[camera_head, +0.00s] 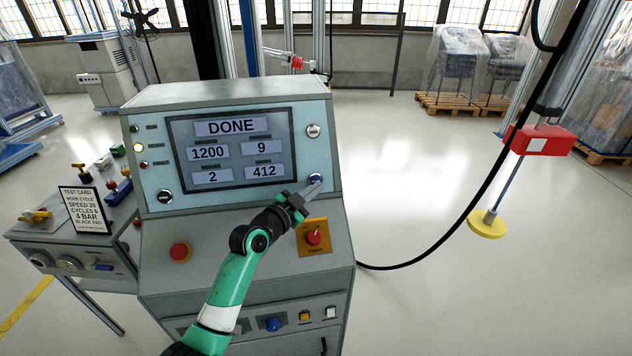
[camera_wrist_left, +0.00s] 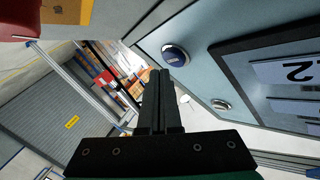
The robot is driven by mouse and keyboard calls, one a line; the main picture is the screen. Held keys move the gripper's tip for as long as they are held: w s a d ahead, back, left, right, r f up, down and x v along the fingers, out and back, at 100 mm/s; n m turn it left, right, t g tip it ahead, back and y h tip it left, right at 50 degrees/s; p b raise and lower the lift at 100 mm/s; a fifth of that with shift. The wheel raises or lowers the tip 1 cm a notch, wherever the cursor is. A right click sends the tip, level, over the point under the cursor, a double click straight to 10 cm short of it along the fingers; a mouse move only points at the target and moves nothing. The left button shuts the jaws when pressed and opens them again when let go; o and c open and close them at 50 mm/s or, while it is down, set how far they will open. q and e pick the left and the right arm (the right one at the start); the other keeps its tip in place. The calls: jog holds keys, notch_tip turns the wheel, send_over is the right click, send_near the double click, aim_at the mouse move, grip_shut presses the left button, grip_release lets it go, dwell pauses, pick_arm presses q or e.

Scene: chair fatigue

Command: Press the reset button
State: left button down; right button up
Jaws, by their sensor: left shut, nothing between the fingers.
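A grey control console has a screen (camera_head: 232,149) reading DONE, with 1200, 9, 2 and 412. A round blue button (camera_head: 316,178) sits at the screen's lower right; its label is too small to read, so I cannot confirm it is the reset button. The button shows large in the left wrist view (camera_wrist_left: 175,56), dark blue in a pale ring. My left gripper (camera_head: 317,186) is shut and empty, with its tips close by the button, partly covering it in the head view. In the wrist view its fingertips (camera_wrist_left: 160,72) lie just beside the button. Contact is unclear. My right gripper is out of view.
A red knob on a yellow plate (camera_head: 313,238) lies just below the gripper. A red mushroom button (camera_head: 180,253) sits left on the sloped panel. A blue button (camera_head: 273,324) is on the front panel below. A black cable (camera_head: 440,238) hangs at right.

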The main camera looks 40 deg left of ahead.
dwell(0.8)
pick_arm(q)
jog(key=shift+w+a+f+b, duration=0.1)
jog(key=shift+w+a+b, duration=0.2)
jog(key=shift+b, duration=0.4)
jog(key=shift+w+a+f+b, duration=0.15)
jog(key=shift+a+b, duration=0.2)
jog(key=shift+b, duration=0.25)
dwell(0.4)
dwell(0.3)
jog(key=shift+s+d+r+p, duration=0.3)
jog(key=shift+d+r+p, duration=0.1)
jog(key=shift+p, duration=0.45)
jog(key=shift+s+d+f, duration=0.15)
jog(key=shift+d, duration=0.1)
